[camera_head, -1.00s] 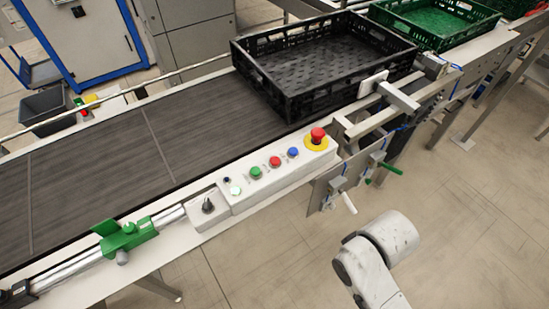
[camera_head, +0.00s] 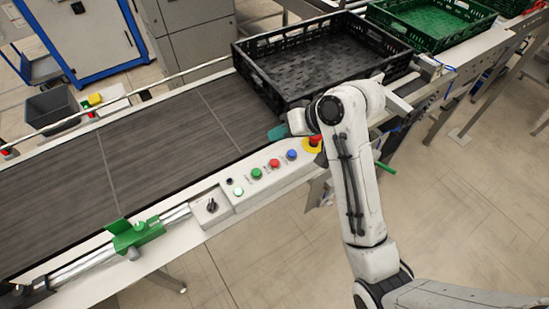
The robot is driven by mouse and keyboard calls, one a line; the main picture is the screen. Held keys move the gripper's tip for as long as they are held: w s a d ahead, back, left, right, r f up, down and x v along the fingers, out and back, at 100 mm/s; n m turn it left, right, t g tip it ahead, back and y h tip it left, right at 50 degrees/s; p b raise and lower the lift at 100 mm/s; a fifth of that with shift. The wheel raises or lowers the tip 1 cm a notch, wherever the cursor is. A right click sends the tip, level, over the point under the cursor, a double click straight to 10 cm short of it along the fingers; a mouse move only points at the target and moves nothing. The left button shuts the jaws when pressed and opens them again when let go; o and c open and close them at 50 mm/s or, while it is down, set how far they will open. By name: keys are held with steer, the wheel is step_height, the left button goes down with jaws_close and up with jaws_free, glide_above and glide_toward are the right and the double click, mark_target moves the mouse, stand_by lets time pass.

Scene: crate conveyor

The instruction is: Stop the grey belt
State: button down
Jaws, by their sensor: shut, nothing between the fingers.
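The grey belt (camera_head: 150,150) runs diagonally across the left, with thin seams across it. Its control panel (camera_head: 227,209) lies along the near side. On it are a flat red button (camera_head: 274,163), a green button (camera_head: 257,174), a blue button (camera_head: 291,155) and a black rotary switch (camera_head: 212,206). A red mushroom button (camera_head: 316,140) on a yellow ring stands at the panel's right end, partly hidden by my arm. My gripper (camera_head: 278,132) is shut and empty, its teal tip above the belt-side edge of the panel, left of the mushroom button. The fingers are mostly hidden.
A black crate (camera_head: 262,77) sits at the belt's right end, close to my arm. A green crate (camera_head: 400,31) stands beyond it. A green clamp (camera_head: 135,236) sits on the near rail. Floor at the lower right is clear.

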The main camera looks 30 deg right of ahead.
steer(key=shift+w+r, duration=0.3)
steer(key=shift+r, duration=0.1)
steer(key=shift+f, duration=0.1)
steer(key=b, duration=0.7)
glide_above(278, 162)
step_height(278, 162, down, 7)
steer(key=shift+s+r, duration=0.1)
steer(key=shift+f, duration=0.95)
steer(key=shift+f, duration=0.1)
stand_by(0.8)
steer(key=shift+f, duration=0.3)
